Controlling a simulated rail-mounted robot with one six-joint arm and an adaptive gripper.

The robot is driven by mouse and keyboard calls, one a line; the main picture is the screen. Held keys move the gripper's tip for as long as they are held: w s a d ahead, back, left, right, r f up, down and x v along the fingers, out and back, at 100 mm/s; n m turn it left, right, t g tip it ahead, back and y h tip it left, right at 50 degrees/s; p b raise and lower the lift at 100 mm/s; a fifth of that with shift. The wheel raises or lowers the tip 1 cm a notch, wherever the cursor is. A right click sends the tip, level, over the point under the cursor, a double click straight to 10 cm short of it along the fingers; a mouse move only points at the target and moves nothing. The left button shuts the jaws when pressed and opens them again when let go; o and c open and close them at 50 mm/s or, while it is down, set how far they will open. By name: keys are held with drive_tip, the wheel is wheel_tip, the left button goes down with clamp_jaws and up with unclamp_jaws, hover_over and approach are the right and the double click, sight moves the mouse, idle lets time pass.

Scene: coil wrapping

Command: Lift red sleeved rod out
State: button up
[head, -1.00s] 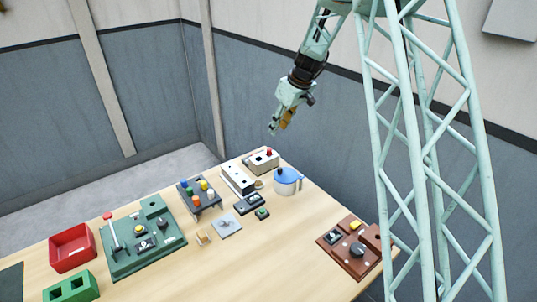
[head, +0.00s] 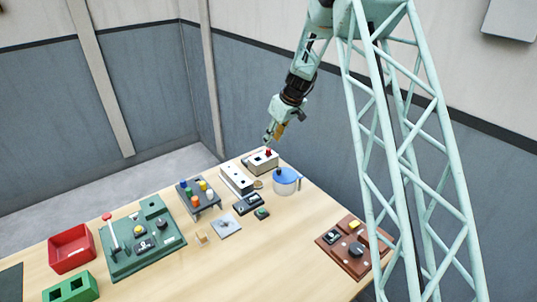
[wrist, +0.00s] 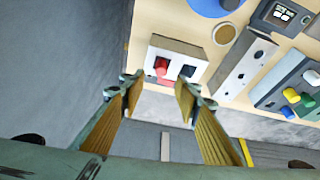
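A red sleeved rod (head: 268,152) stands upright in a white and grey block (head: 254,167) at the far end of the table. In the wrist view the red rod (wrist: 162,67) shows beside a dark square opening in the block (wrist: 190,50). My gripper (head: 268,139) is just above the rod in the head view. In the wrist view my gripper (wrist: 158,82) is open, with nothing between its fingers. The rod shows beyond the fingertips, roughly between them. I see no contact. The rod's lower part is hidden in the block.
A rack of coloured pegs (head: 197,192) stands further left. A green station (head: 140,245), red bin (head: 72,248) and brown panel (head: 355,253) are farther away. Walls rise behind the table.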

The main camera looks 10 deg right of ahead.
sight(269, 149)
drive_tip(key=shift+w+a+f, duration=0.1)
drive_tip(key=shift+w+f, duration=0.05)
drive_tip(key=shift+f, duration=0.2)
drive_tip(key=shift+f, duration=0.15)
drive_tip(key=shift+p+x, duration=0.35)
drive_tip(key=shift+x, duration=2.1)
drive_tip(key=c, duration=0.9)
